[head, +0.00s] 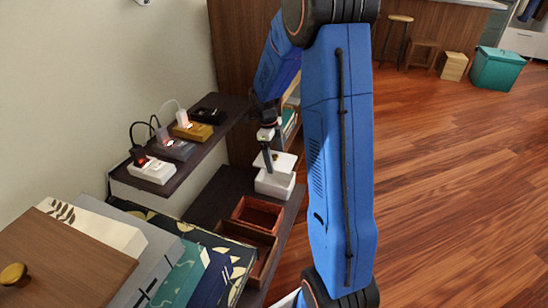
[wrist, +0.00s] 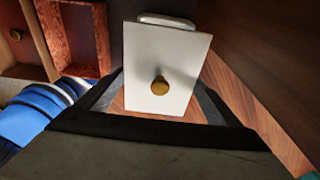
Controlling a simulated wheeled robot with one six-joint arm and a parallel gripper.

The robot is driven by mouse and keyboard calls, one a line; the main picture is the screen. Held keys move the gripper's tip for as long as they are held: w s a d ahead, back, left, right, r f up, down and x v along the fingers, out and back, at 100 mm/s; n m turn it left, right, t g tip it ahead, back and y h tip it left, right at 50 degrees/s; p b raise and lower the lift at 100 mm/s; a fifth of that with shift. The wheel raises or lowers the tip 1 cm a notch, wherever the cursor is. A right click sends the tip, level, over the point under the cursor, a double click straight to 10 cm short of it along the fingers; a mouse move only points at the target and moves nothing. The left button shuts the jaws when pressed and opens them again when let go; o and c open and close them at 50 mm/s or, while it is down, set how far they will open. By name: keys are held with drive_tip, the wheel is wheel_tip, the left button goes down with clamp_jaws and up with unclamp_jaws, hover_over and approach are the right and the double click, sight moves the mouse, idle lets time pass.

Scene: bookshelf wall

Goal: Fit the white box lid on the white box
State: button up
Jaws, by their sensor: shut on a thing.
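The white box lid (head: 287,161) is a flat white plate with a brass knob. In the wrist view the lid (wrist: 165,55) faces the camera, its knob low on it. My gripper (head: 273,157) is shut on the lid, with dark fingers at its left and right sides in the wrist view; the exact contact is unclear. The white box (head: 273,186) stands on the lower dark shelf, just below the lid in the head view. In the wrist view only a strip of the box (wrist: 167,19) shows past the lid's far edge; the lid hides the rest.
A reddish wooden tray (head: 257,213) and a brown one (head: 264,262) are nearer on the lower shelf. The upper shelf (head: 203,148) holds several plugged power blocks on the left. Books and a knobbed wooden lid (head: 65,262) fill the lower left. Open floor lies right.

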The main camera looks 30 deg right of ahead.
drive_tip(key=shift+f, duration=2.9)
drive_tip(key=shift+f, duration=1)
drive_tip(key=o, duration=1)
